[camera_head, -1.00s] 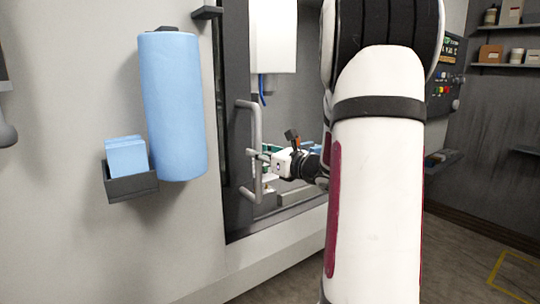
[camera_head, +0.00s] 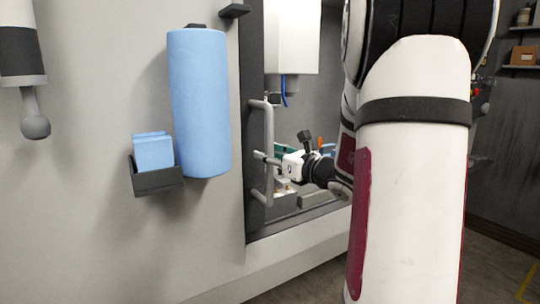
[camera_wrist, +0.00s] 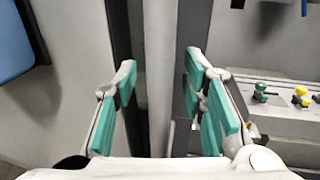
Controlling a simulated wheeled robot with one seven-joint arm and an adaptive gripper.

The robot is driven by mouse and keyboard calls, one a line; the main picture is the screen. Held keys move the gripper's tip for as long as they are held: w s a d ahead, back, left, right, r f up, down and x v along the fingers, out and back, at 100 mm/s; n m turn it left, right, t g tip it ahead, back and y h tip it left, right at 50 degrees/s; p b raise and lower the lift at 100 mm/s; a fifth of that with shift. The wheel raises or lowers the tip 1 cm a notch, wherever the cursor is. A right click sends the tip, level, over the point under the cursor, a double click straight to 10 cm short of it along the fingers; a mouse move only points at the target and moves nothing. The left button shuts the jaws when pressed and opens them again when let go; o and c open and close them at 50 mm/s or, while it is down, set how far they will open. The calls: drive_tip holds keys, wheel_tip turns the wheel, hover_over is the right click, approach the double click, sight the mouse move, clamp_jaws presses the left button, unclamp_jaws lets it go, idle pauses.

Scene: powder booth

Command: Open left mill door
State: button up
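The left mill door's handle (camera_head: 269,150) is a grey vertical bar on the dark door frame (camera_head: 254,90). In the wrist view the handle bar (camera_wrist: 159,80) runs upright between my gripper's fingers. My gripper (camera_head: 262,157) is at the handle's lower half in the head view. In the wrist view my gripper (camera_wrist: 158,95) is open, its teal-padded fingers on either side of the bar with gaps showing on both sides. The mill's interior, with a white spindle housing (camera_head: 292,40), shows right of the handle. My arm hides the right part of the mill.
A blue roll (camera_head: 199,100) hangs on the grey mill wall left of the door. Green and yellow fittings (camera_wrist: 301,92) sit inside the mill. Shelves (camera_head: 527,68) stand at the far right.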

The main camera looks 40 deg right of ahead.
drive_tip(key=shift+s, duration=0.1)
drive_tip(key=s, duration=1.2)
drive_tip(key=shift+a, duration=0.25)
drive_tip(key=shift+w, duration=0.1)
